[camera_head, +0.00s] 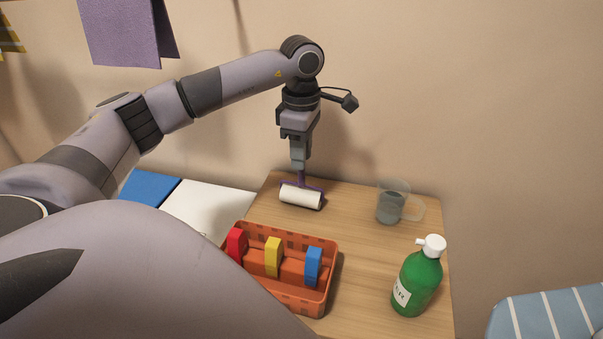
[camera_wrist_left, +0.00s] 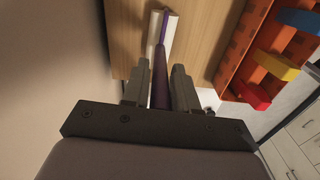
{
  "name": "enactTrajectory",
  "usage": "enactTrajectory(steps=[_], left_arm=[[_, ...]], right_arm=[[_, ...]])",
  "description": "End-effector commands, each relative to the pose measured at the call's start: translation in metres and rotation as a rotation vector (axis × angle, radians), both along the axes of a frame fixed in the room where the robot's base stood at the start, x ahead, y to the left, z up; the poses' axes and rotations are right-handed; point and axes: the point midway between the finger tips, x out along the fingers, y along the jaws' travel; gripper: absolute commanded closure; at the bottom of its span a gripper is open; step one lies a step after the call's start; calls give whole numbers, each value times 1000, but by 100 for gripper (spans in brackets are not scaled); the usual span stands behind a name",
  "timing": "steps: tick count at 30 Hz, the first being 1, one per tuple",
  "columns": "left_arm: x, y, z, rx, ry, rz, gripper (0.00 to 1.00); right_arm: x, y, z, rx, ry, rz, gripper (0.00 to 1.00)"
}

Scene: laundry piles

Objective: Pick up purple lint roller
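The purple lint roller (camera_head: 301,196) is at the back left of the wooden table, its white roll lying crosswise and its purple handle pointing up. My left gripper (camera_head: 300,167) is above it, pointing down, with its fingers around the handle. In the left wrist view the purple handle (camera_wrist_left: 160,80) runs between the two fingers, which look closed on it, and the white roll shows beyond the fingertips. I cannot tell whether the roll touches the table. The handle's upper part is hidden by the gripper in the head view. My right gripper is not in view.
An orange basket (camera_head: 312,306) with red, yellow and blue items stands in front of the roller. A clear mug (camera_head: 390,205) and a green bottle (camera_head: 417,284) stand to the right. The wall (camera_head: 480,120) is close behind. The wooden table (camera_head: 360,262) is bare between basket and bottle.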

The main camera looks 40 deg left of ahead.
Motion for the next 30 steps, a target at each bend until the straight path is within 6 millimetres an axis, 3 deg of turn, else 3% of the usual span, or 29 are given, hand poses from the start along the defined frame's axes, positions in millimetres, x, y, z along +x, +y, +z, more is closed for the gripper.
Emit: enactTrajectory(steps=[11, 17, 23, 30], left_arm=[[0, 0, 2, -1, -3, 0, 100], [1, -1, 18, -1, -4, 0, 100], [2, 0, 59, -2, -8, 0, 100], [1, 0, 131, 0, -7, 0, 100]], right_arm=[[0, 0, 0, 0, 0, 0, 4], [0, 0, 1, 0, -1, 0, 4], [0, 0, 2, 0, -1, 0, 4], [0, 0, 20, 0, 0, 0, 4]])
